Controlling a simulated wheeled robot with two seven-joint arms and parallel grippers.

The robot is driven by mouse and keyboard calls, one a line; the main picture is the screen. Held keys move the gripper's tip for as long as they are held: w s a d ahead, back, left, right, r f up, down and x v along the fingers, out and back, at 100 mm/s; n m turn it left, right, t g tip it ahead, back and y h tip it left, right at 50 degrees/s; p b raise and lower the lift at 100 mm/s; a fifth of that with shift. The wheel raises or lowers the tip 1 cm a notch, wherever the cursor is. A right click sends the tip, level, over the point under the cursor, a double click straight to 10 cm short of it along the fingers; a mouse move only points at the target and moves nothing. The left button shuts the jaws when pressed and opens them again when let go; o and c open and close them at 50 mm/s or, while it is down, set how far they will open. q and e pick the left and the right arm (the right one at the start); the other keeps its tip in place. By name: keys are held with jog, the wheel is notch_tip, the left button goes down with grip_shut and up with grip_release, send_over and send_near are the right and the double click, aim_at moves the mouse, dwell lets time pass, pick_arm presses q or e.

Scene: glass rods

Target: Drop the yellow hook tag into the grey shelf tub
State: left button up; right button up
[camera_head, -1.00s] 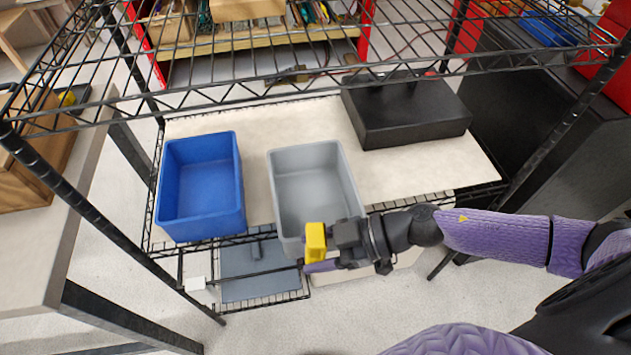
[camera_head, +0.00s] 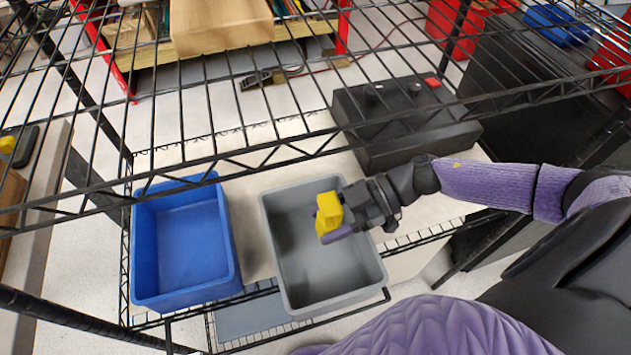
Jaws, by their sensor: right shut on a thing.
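The yellow hook tag (camera_head: 329,215) is held in my right gripper (camera_head: 345,220), which is shut on it. The tag is over the grey shelf tub (camera_head: 318,274), near its right side. The grey tub looks empty and stands on a pale shelf board. The tag hides part of the tub's inside. The height of the tag above the tub floor is hard to tell. My left gripper is not in view.
A blue tub (camera_head: 185,245) stands to the left of the grey tub. A black box (camera_head: 405,125) sits behind it to the right. A black wire shelf (camera_head: 230,120) crosses above the back of the tubs, with wire bars over the board.

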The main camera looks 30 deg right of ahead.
notch_tip(320, 180, down, 3)
jog(key=shift+r+b, duration=0.1)
jog(key=shift+b, duration=0.8)
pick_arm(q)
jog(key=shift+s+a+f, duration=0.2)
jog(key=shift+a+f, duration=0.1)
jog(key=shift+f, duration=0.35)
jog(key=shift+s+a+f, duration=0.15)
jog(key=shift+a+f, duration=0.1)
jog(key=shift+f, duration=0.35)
pick_arm(e)
jog(key=shift+r, duration=0.1)
